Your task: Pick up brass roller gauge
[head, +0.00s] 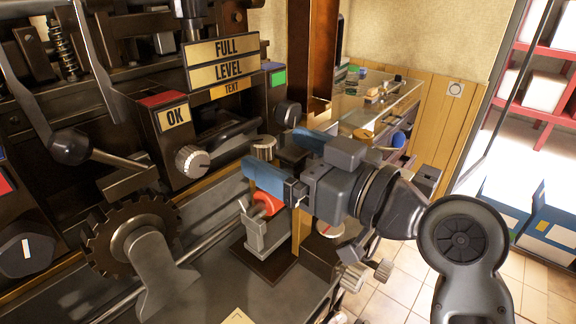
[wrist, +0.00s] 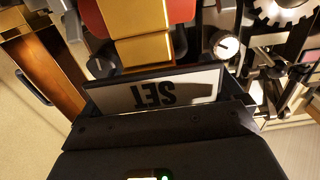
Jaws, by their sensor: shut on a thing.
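My gripper (head: 270,148) has two blue fingers and reaches in from the right in the head view. It is shut on a short, ribbed, pale metal cylinder between the fingertips, which looks like the brass roller gauge (head: 263,147). The near finger hides its lower part. Its brass colour is hard to make out. The wrist view shows a dark gripper body along the bottom, and I cannot surely tell the fingers or the gauge there.
A grey stand with a red roller (head: 267,204) is just below the near finger. In the wrist view, a SET plate (wrist: 155,92) lies close in front. Open floor is at right.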

